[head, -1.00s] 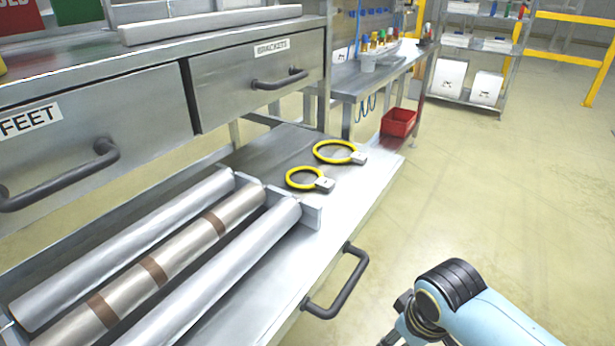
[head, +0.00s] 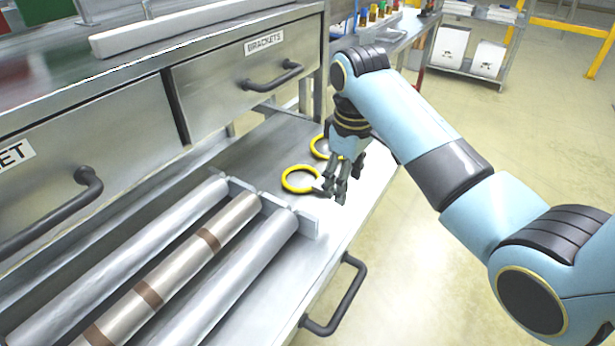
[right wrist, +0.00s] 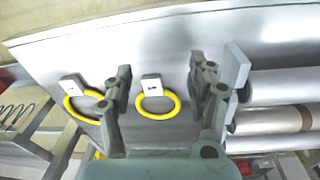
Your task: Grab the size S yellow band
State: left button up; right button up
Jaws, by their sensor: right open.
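Two yellow ring bands lie flat in the open drawer. The nearer, smaller band (head: 285,182) lies just past the rollers. It also shows in the right wrist view (right wrist: 158,118), with a white tag (right wrist: 152,83) on its far side. The larger band (head: 315,146) is farther back and partly hidden by my gripper; the right wrist view shows it at left (right wrist: 70,108). The tag letters are too small to read surely. My right gripper (head: 337,188) is open above the smaller band, which appears between its fingers (right wrist: 160,84). My left gripper is out of view.
The drawer (head: 250,152) holds several long rollers (head: 155,290) with an end bracket (head: 290,213) close to the smaller band. A dark handle (head: 335,305) sticks out in front. Closed drawers stand above and behind. Open floor is at right.

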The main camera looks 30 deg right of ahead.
jog(key=w+r+n, duration=0.1)
jog(key=w+r, duration=0.4)
jog(key=w, duration=0.1)
jog(key=shift+g, duration=0.4)
jog(key=f, duration=0.5)
jog(key=shift+w+a, duration=0.1)
jog(key=shift+w, duration=0.1)
jog(key=f, duration=0.5)
jog(key=shift+a+f, duration=0.25)
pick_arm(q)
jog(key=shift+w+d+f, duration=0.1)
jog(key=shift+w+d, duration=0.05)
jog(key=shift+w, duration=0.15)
pick_arm(e)
grip_shut()
jog(key=shift+r, duration=0.15)
